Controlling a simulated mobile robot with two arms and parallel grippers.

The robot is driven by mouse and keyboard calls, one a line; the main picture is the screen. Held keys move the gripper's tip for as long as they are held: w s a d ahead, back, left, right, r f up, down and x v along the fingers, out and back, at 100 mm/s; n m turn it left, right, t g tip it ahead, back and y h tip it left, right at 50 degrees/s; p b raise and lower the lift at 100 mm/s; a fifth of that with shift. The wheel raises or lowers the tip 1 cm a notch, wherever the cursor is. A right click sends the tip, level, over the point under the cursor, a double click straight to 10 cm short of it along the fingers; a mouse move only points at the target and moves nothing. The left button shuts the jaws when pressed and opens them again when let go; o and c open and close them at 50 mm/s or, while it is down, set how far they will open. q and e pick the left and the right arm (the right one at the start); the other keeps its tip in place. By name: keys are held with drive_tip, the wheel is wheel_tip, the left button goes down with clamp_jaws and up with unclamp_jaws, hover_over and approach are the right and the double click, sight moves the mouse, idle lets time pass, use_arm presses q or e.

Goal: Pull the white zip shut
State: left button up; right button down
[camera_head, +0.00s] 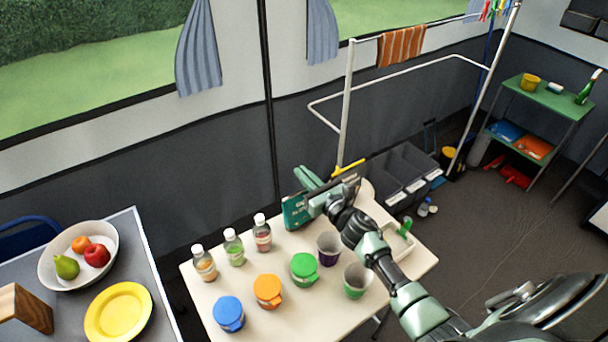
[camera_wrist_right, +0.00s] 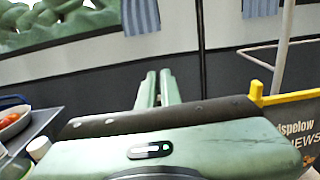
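I cannot make out a white zip in either view. A dark vertical seam (camera_head: 266,90) runs down the awning wall between the two windows, and it also shows in the right wrist view (camera_wrist_right: 201,70). My right gripper (camera_head: 300,174) is over the back edge of the cream table, pointing toward the wall near the foot of the seam. In the right wrist view its two green fingers (camera_wrist_right: 158,76) lie close together with a narrow gap, and nothing clearly shows between them. My left gripper is not in view.
A yellow bar (camera_head: 348,168) sticks out beside my wrist. A white pole frame (camera_head: 345,110) stands behind. A fruit bowl (camera_head: 48,275) is left.

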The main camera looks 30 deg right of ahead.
drive_tip(key=s+a+b, duration=0.1)
drive_tip(key=a, duration=0.6)
drive_tip(key=shift+a, duration=0.1)
drive_tip(key=c, duration=1.6)
unclamp_jaws()
drive_tip(key=shift+s+d+b, duration=0.15)
drive_tip(key=shift+s+b, duration=0.1)
drive_tip(key=shift+s, duration=1.05)
drive_tip(key=shift+s+d+b, duration=0.2)
drive_tip(key=shift+s+b, duration=0.1)
drive_tip(key=shift+s, duration=0.95)
drive_tip(key=shift+s+d+b, duration=0.15)
drive_tip(key=shift+s+b, duration=0.1)
drive_tip(key=shift+s, duration=1.05)
drive_tip(key=shift+f, duration=0.1)
